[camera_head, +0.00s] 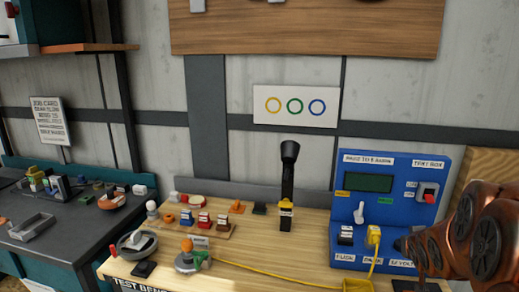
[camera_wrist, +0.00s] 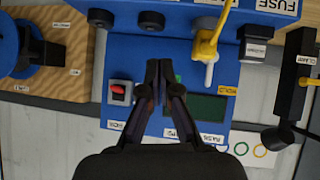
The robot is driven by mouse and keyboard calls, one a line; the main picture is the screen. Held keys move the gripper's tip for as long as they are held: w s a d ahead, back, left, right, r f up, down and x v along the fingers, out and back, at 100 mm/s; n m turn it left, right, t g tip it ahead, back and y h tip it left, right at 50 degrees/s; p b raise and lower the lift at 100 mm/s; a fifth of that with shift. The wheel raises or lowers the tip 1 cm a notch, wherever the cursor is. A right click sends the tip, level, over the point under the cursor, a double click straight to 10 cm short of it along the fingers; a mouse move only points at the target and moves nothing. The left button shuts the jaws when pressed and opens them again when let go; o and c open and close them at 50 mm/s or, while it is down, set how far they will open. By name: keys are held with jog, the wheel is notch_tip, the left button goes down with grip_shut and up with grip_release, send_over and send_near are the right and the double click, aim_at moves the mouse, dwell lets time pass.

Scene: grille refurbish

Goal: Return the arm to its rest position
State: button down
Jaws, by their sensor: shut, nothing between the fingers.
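My arm (camera_head: 480,230) enters the head view at the right edge, in front of the blue test box (camera_head: 390,175). In the wrist view, my gripper (camera_wrist: 158,75) has its two dark fingers together with nothing between them, over the face of the blue test box (camera_wrist: 150,50). The picture there is upside down. The red switch (camera_wrist: 118,90) is left of the fingers and the dark green display (camera_wrist: 205,105) is right of them. I cannot tell whether the fingers touch the box.
A yellow plug (camera_head: 374,236) is at the test box, with a yellow cable (camera_head: 270,272) along the wooden bench. A black upright lamp (camera_head: 287,185) stands in a clamp left of the box. Several small parts sit on the bench's left half. A dark bench (camera_head: 75,235) stands further left.

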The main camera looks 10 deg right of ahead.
jog(key=s+a+f+n+g+y, duration=0.1)
jog(key=s+a+g, duration=0.4)
jog(key=s+a, duration=0.9)
jog(key=s+a+f+n+g+y, duration=0.2)
jog(key=s+a+g+y, duration=0.2)
jog(key=s+a, duration=1)
jog(key=shift+s+a+f+n+g, duration=0.3)
jog(key=shift+s+g, duration=0.7)
jog(key=shift+s, duration=0.2)
